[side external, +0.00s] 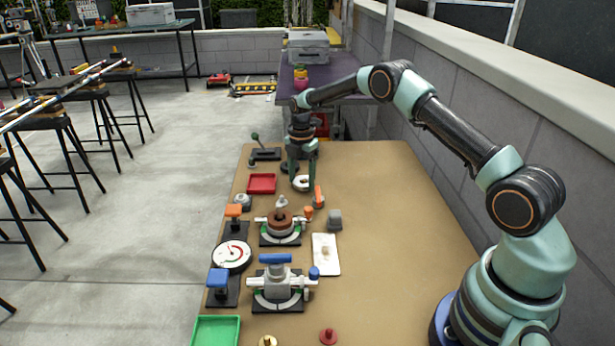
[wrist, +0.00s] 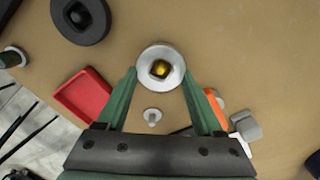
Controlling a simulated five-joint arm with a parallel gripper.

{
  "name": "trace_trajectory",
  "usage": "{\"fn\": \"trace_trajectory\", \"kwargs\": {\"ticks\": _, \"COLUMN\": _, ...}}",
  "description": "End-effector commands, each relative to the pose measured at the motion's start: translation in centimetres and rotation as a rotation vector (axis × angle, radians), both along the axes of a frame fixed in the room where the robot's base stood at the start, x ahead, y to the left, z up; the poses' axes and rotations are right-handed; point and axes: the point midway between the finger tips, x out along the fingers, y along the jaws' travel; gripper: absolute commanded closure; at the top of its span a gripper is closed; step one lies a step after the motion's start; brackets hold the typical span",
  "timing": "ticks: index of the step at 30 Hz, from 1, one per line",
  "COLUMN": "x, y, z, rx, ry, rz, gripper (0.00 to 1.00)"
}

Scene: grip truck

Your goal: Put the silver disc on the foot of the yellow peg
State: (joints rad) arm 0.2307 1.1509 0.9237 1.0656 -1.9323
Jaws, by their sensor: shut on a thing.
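The silver disc (wrist: 145,79) is a ring with a square hole, held between the two fingertips of my gripper (wrist: 160,70) in the wrist view. The top of the yellow peg (wrist: 161,68) shows inside the hole, so the disc appears in line with it or around it. In the side view the disc (side external: 301,187) is low, close to the table, between the fingers of my gripper (side external: 302,182). The peg's foot is hidden by the disc. I cannot tell whether the disc touches the foot.
A dark round base (wrist: 72,32) with a black top is at upper left in the wrist view. A red tray (side external: 262,184), a small silver knob (wrist: 152,115), an orange piece (side external: 319,197) and a grey block (side external: 335,218) are near. The table's right side is clear.

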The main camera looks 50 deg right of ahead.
Motion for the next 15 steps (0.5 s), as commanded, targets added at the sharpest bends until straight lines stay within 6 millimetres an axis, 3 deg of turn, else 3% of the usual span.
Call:
{"fn": "trace_trajectory", "kwargs": {"ticks": 9, "x": 0.01, "y": -0.01, "z": -0.34, "rx": 0.0, "ry": 0.0, "rz": 0.0, "gripper": 0.91}}
{"fn": "trace_trajectory", "kwargs": {"ticks": 10, "x": 0.02, "y": -0.01, "z": -0.35, "rx": 0.0, "ry": -0.001, "rz": 0.0, "gripper": 0.28}}
{"fn": "trace_trajectory", "kwargs": {"ticks": 12, "x": 0.02, "y": -0.01, "z": -0.34, "rx": 0.0, "ry": -0.001, "rz": 0.0, "gripper": 0.01}}
{"fn": "trace_trajectory", "kwargs": {"ticks": 15, "x": 0.02, "y": -0.01, "z": -0.33, "rx": 0.0, "ry": -0.001, "rz": 0.0, "gripper": 0.0}}
